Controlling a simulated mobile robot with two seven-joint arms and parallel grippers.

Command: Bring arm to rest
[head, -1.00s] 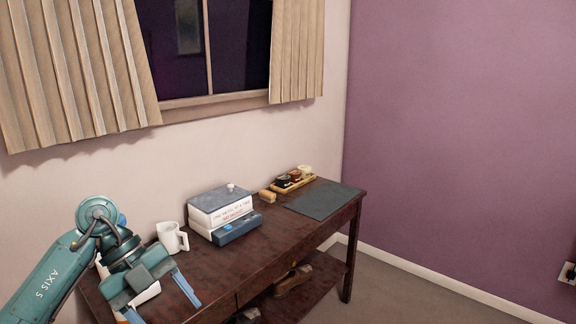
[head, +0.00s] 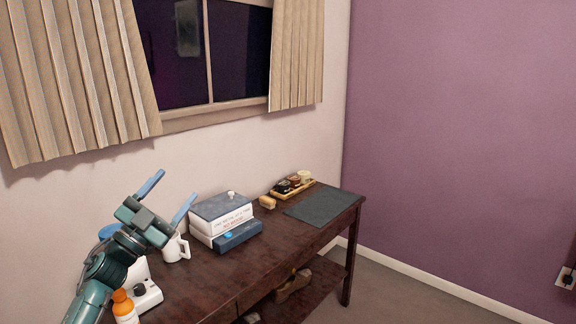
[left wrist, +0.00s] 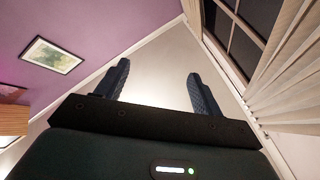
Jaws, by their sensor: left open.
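My left gripper (head: 168,198) is raised above the left part of the dark wooden table, with its blue fingers pointing up and to the right. It is open and empty. In the left wrist view its two blue fingers (left wrist: 160,88) stand wide apart, with only bare ceiling or wall between them. My left arm (head: 100,278) comes in from the lower left, over the table's left end. My right gripper does not show.
A window and curtain (head: 85,75) are behind.

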